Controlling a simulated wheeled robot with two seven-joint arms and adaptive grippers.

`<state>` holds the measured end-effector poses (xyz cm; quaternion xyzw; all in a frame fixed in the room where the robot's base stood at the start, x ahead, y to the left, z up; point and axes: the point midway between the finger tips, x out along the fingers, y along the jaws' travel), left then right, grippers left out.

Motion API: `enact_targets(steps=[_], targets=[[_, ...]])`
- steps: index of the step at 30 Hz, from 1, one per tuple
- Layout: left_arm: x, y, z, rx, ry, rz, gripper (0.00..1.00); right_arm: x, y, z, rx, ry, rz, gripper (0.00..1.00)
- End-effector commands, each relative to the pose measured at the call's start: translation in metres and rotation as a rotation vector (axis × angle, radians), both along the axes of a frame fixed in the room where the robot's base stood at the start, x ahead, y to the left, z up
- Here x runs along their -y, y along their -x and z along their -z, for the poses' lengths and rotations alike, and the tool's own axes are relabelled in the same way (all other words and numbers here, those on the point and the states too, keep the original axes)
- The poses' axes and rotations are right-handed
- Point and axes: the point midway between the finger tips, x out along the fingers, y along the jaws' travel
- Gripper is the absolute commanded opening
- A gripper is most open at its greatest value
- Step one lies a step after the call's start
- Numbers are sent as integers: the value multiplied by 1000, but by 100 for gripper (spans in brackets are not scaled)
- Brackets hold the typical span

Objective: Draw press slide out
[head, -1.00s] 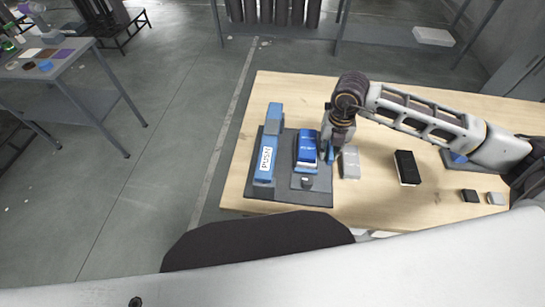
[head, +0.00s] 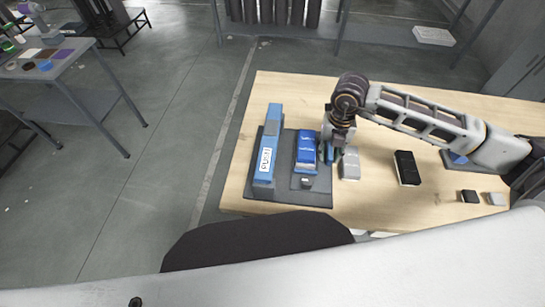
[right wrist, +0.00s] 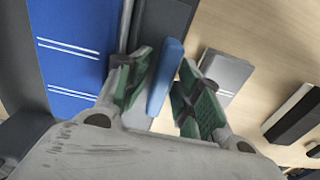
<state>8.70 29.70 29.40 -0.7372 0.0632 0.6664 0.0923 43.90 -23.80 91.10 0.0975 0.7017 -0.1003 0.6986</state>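The press stands on a dark grey base (head: 318,198) on the wooden table. A long blue block with a white PUSH label (head: 265,160) is on its left, and a blue block with white markings (head: 306,148) is beside it. My right gripper (head: 332,152) is at the right edge of the base. In the right wrist view its green-padded fingers (right wrist: 167,88) are open, one on each side of a slim upright blue handle (right wrist: 166,75). Gaps show beside the handle, so the fingers do not look closed on it. My left gripper is not in view.
A grey block (head: 349,163) lies just right of my right gripper, and a black block (head: 407,168) further right. Small dark and light pieces (head: 470,196) lie near the front right. The wooden table (head: 300,88) is clear behind the press.

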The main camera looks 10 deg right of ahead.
Motion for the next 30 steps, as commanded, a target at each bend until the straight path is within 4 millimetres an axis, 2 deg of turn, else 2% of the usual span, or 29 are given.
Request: enact_targets(steps=[14, 30], targets=[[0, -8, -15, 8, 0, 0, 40, -1, 0, -29, 2, -1, -1, 30], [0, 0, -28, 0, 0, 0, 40, -1, -1, -59, 4, -3, -1, 30]])
